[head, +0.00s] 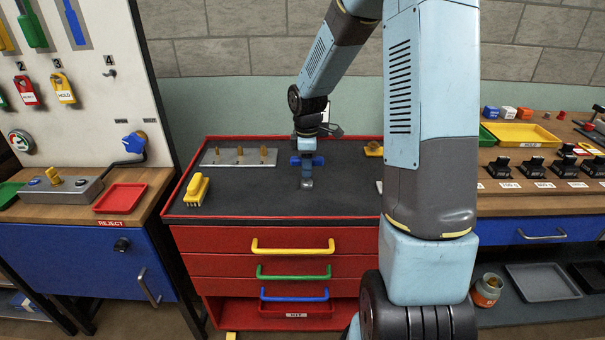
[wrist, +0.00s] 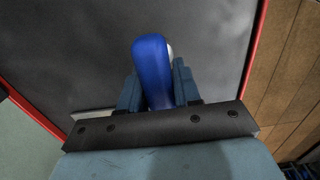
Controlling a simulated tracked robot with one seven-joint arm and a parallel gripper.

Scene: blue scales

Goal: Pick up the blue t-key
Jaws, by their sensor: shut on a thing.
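The blue t-key (head: 307,161) is upright over the dark top of the red drawer chest, crossbar up and grey shank pointing down. Its tip is close to the mat; I cannot tell if it touches. My gripper (head: 307,152) points down from above and is shut on the key's crossbar. In the wrist view, the blue crossbar (wrist: 152,72) sticks out between the two fingers of my gripper (wrist: 157,92). A pale round bit of the key shows behind it. The rest of the shank is hidden there.
On the chest top (head: 255,200), a yellow brush (head: 197,189) lies at left, a metal plate with brass pegs (head: 225,157) at back left, and a yellow item (head: 374,149) at right. The chest has a red raised rim. The mat's front middle is clear.

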